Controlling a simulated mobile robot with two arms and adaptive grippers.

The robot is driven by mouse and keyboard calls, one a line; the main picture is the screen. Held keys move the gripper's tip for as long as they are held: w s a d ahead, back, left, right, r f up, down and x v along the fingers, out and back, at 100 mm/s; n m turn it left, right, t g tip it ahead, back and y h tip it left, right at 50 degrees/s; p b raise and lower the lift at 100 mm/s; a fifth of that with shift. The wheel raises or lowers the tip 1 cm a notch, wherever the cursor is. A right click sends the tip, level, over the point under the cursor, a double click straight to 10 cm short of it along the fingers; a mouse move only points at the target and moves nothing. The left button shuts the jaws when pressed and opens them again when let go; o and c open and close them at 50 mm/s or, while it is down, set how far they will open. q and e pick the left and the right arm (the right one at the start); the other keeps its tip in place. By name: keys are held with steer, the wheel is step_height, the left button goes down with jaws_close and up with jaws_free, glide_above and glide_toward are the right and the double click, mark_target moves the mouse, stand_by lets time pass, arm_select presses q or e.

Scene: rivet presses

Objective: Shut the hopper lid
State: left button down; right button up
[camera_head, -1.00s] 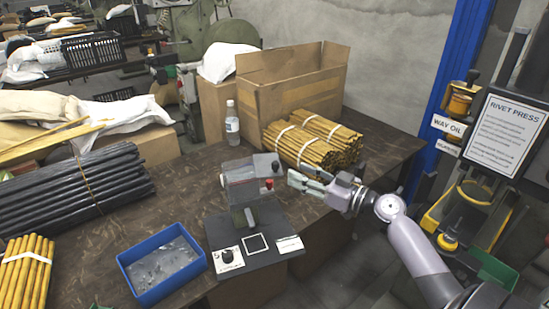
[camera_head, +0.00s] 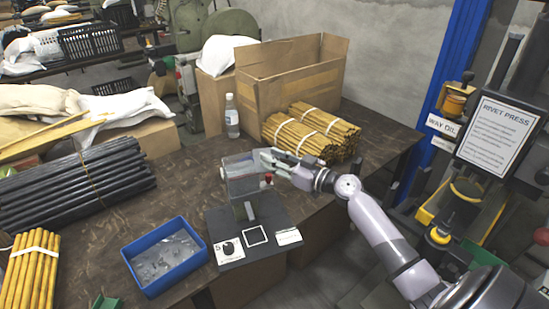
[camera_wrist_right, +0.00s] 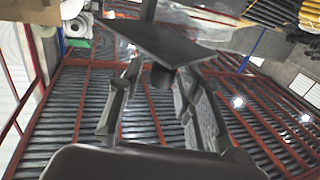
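The hopper (camera_head: 241,181) is a small clear-walled box at the back of the dark press base (camera_head: 262,212) on the bench. I cannot make out the clear lid's edges or its angle. My right gripper (camera_head: 268,160) is at the upper right of the hopper, above a small red knob (camera_head: 268,177). Its fingers are apart and nothing shows held. In the right wrist view, the fingers (camera_wrist_right: 160,105) are spread, with a dark flat plate beyond them; I cannot tell what the plate is. My left gripper is not in view.
A blue tray (camera_head: 203,262) stands left of the press base. Bundled yellow rods (camera_head: 300,138) lie behind my right gripper, before an open cardboard box (camera_head: 262,92). A water bottle (camera_head: 231,118) stands behind the hopper. Dark rods (camera_head: 70,187) lie at left.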

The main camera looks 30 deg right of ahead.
jaws_close()
stand_by(0.6)
